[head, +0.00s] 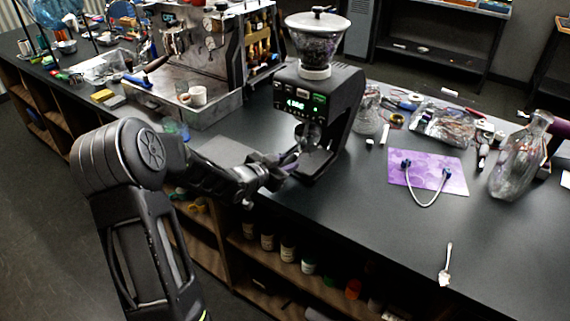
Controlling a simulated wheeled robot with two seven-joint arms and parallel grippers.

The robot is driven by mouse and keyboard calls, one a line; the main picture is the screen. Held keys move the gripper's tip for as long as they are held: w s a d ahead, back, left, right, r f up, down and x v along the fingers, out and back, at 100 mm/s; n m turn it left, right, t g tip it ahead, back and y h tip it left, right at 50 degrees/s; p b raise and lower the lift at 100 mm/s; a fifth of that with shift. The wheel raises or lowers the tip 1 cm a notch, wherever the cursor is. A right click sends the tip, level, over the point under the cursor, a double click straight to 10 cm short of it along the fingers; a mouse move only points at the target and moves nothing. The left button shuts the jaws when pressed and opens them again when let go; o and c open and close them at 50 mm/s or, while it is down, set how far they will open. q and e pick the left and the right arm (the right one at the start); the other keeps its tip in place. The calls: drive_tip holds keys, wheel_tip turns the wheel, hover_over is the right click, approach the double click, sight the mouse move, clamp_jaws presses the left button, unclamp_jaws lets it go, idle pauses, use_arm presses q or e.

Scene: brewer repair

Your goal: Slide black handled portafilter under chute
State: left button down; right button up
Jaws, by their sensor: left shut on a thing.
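The black coffee grinder (330,95) stands on the dark counter, with a clear bean hopper (312,45) on top and a lit display on its front. Its chute area (308,130) is below the display. My left gripper (282,168) is at the front left of the grinder base, shut on what looks like the black portafilter handle. The portafilter is small and mostly hidden by the gripper; I cannot tell whether its basket is under the chute. My right gripper is not in view.
An espresso machine (205,60) with a white cup (198,95) stands to the left. A blue-handled tool (138,81) lies by it. Right of the grinder are a purple mat (428,165), a glass bottle (518,160) and a spoon (446,262). The front right counter is mostly clear.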

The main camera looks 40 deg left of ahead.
use_arm(q)
drive_tip(key=c, duration=1)
unclamp_jaws()
drive_tip(key=shift+w+d+f, duration=0.1)
drive_tip(key=shift+d, duration=0.1)
drive_tip(key=shift+c, duration=0.2)
drive_tip(key=v, duration=0.8)
drive_tip(key=shift+a+f, duration=0.1)
drive_tip(key=shift+a, duration=0.05)
